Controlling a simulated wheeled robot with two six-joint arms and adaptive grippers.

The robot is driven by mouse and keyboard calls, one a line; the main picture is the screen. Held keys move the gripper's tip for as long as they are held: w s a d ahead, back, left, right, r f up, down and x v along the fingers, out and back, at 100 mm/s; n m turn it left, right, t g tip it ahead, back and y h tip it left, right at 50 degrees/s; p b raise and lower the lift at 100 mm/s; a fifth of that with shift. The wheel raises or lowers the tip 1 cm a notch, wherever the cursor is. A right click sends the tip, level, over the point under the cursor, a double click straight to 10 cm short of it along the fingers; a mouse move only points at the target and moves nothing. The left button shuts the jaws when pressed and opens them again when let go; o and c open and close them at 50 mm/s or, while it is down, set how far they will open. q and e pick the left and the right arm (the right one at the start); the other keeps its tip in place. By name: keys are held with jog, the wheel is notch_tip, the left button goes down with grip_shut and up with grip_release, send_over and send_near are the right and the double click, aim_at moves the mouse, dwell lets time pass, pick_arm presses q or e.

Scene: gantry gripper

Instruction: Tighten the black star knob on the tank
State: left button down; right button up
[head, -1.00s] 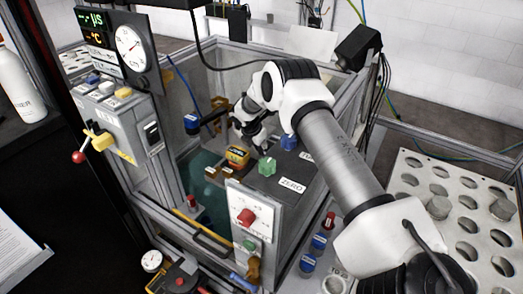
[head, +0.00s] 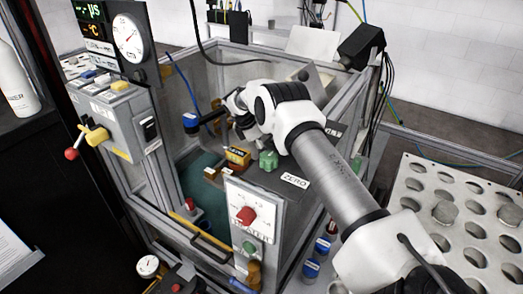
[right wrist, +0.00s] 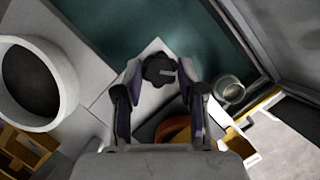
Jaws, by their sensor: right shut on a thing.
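The black star knob (right wrist: 158,70) shows in the right wrist view, on a pale plate beside the teal-coloured floor of the tank. My right gripper (right wrist: 160,76) has one finger on each side of it and is shut on it. In the head view my right gripper (head: 236,116) is over the framed tank (head: 303,222), reaching in from the right. The knob is hidden there behind the gripper and wrist. How far the knob is turned cannot be told. My left gripper is not in view.
A heater panel with a red knob (head: 246,215) stands in front. A round white ring (right wrist: 67,85) is left of the gripper. A perforated rack (head: 408,185) stands right.

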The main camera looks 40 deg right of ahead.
jog(key=shift+d, duration=0.1)
jog(key=o, duration=1.1)
jog(key=shift+d, duration=0.1)
jog(key=v, duration=1.1)
jog(key=shift+r, duration=0.4)
